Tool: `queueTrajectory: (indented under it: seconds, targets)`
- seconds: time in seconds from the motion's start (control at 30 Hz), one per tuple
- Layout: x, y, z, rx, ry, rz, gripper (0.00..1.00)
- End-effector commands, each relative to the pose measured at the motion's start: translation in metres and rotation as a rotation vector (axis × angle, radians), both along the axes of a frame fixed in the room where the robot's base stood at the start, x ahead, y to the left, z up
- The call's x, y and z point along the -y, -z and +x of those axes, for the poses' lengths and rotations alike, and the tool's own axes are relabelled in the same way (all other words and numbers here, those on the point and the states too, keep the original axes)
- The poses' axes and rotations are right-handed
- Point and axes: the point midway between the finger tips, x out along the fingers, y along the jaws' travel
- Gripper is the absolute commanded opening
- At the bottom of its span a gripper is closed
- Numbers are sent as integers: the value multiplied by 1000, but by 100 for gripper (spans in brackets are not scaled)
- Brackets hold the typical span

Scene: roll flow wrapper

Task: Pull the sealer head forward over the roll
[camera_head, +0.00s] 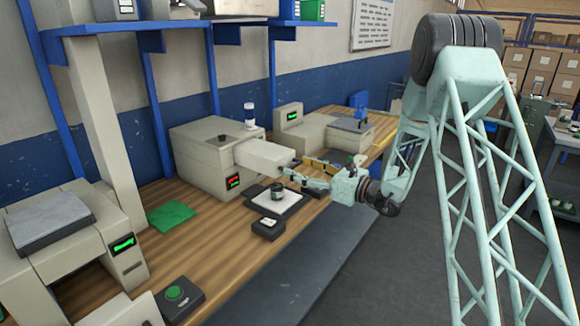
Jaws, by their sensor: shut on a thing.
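The sealer head (262,156) is a pale box that sticks out of the front of a beige machine (200,155) on the wooden bench. My gripper (294,174) is at the front end of the sealer head, shut on it, probably at a handle. The grip is too small to see clearly. A small dark cylinder with a light top, probably the roll (277,192), stands upright on a white plate (290,203), below and in front of the head in the picture. The head's outer end looks apart from the roll.
A small black box (268,229) sits before the plate. Another beige machine (315,135) is to the right. A green-button box (177,297) is at the front left.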

Motion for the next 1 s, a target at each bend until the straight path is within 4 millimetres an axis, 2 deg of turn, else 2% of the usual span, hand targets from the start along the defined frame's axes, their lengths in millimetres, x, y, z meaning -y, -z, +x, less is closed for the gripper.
queueTrajectory:
  seconds: [0.47, 0.5, 0.63, 1.0]
  targets:
    - [7, 1, -6, -3, -1, 0, 38]
    - [7, 2, -7, -3, -1, 0, 58]
    - [7, 1, -6, -2, 0, -1, 70]
    - [7, 0, -6, -1, 0, -1, 70]
